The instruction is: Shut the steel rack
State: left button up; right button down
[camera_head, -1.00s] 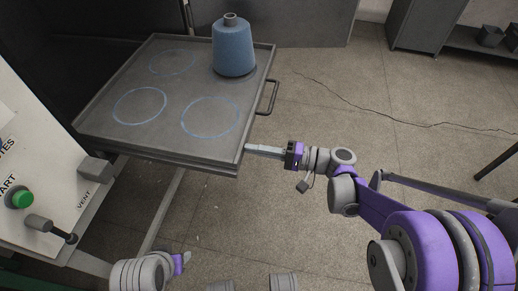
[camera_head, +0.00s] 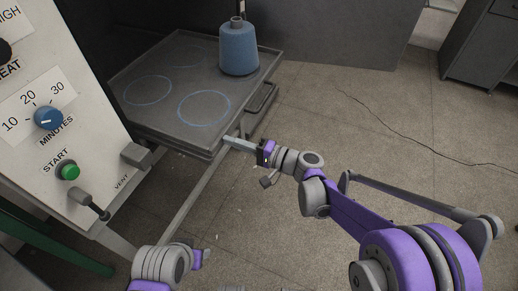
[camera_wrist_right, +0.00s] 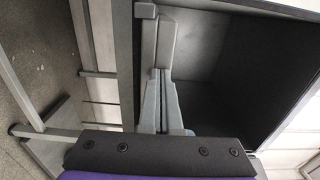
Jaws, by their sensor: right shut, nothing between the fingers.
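The steel rack (camera_head: 208,131) is a flat grey tray with blue circles, carrying a blue cone (camera_head: 238,50) upright at its far right. It sits at the dark opening beside the control panel, its near right part still outside. A handle (camera_head: 264,97) is on its right side. My right gripper (camera_head: 229,141) is shut and empty, its fingertips at the tray's near right corner; contact is hard to judge. In the right wrist view its fingers (camera_wrist_right: 160,85) point at a grey bar. My left gripper (camera_head: 203,257) shows small at the bottom; its jaws are unclear.
The panel (camera_head: 105,110) with a blue dial (camera_head: 48,118), green start button (camera_head: 70,171) and a lever (camera_head: 88,203) stands at left. A grey cabinet (camera_head: 490,50) is at the far right. The floor to the right is clear.

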aim_at(189, 128)
jog(key=p+x, duration=0.1)
jog(key=x, duration=2.8)
jog(key=shift+a+f, duration=0.15)
pick_arm(q)
jog(key=shift+v, duration=0.8)
pick_arm(e)
jog(key=shift+a, duration=0.1)
pick_arm(q)
jog(key=shift+w+d+r, duration=0.1)
jog(key=shift+d, duration=0.05)
pick_arm(e)
jog(key=shift+r, duration=0.3)
